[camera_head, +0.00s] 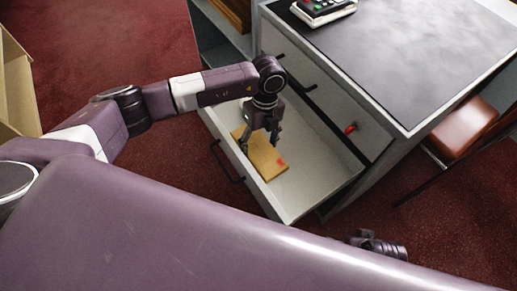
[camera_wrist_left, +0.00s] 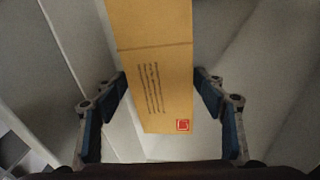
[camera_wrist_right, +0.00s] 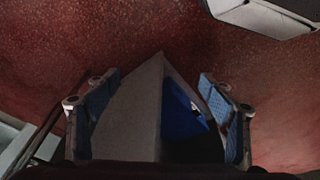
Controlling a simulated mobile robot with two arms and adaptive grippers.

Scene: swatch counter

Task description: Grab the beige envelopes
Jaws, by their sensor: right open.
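The beige envelopes (camera_head: 264,160) lie as one flat bundle in the open drawer, with dark writing and a red stamp. The bundle also fills the middle of the left wrist view (camera_wrist_left: 155,70). My left gripper (camera_head: 260,143) points down over the bundle in the drawer. Its fingers (camera_wrist_left: 160,78) are apart, one at each long edge of the bundle; I cannot tell whether they touch it. The bundle's far end runs out of the left wrist view. My right gripper (camera_wrist_right: 160,80) is open with nothing held between its fingers, away from the drawer.
The pulled-out drawer (camera_head: 325,180) has raised pale walls around the bundle. The counter (camera_head: 405,45) stands behind it, with a card terminal (camera_head: 325,8) on top. A red item (camera_head: 351,128) sits at a drawer front. A brown chair (camera_head: 460,125) stands right.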

